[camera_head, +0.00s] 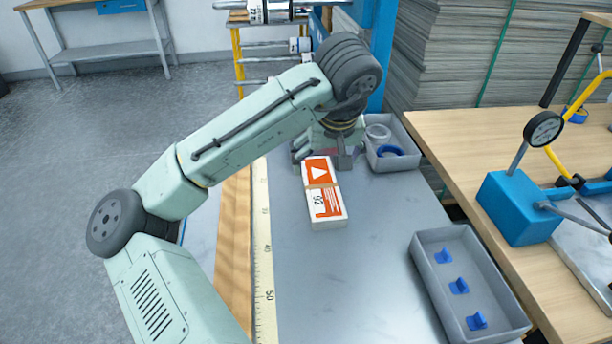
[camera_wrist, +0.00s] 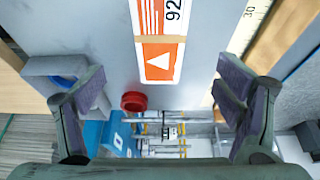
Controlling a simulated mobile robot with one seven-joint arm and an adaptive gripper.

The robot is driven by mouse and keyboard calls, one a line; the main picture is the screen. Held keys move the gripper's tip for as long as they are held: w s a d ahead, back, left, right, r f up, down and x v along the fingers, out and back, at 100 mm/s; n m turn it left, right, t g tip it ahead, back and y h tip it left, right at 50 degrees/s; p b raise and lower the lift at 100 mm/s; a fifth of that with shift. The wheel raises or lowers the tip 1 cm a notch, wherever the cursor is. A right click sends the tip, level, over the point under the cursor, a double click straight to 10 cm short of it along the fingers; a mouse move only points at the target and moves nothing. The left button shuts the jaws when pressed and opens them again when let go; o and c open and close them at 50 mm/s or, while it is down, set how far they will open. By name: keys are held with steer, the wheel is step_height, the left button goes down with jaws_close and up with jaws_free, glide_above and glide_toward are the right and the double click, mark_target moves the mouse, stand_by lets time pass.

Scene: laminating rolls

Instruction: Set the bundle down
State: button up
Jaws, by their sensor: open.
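The bundle (camera_head: 323,192) is a white block with an orange label, a white triangle, a tan band and the number 92. It lies flat on the grey metal table (camera_head: 300,278). My gripper (camera_head: 327,158) is at the bundle's far end in the head view, partly hidden by my own wrist. In the wrist view the bundle (camera_wrist: 160,40) shows at the top middle, beyond and between the two spread fingers of my gripper (camera_wrist: 160,95). The fingers are open with nothing between their tips.
A grey bin (camera_head: 391,142) with rings stands right of my gripper. Another grey bin (camera_head: 468,284) with several blue pieces stands at the front right. A yellow ruler (camera_head: 264,250) runs along the left edge. A red ring (camera_wrist: 133,101) shows near the bundle. The table's front middle is clear.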

glide_above(322, 185)
steer(key=s, duration=0.2)
step_height(322, 185, down, 5)
steer(key=shift+d+p, duration=0.15)
steer(key=shift+p, duration=0.2)
steer(key=shift+s+p+x, duration=0.2)
steer(key=shift+p+x, duration=0.65)
steer(key=shift+x, duration=1.75)
steer(key=shift+c, duration=0.6)
steer(key=c, duration=1.3)
steer(key=shift+c, duration=1.1)
steer(key=shift+r, duration=0.1)
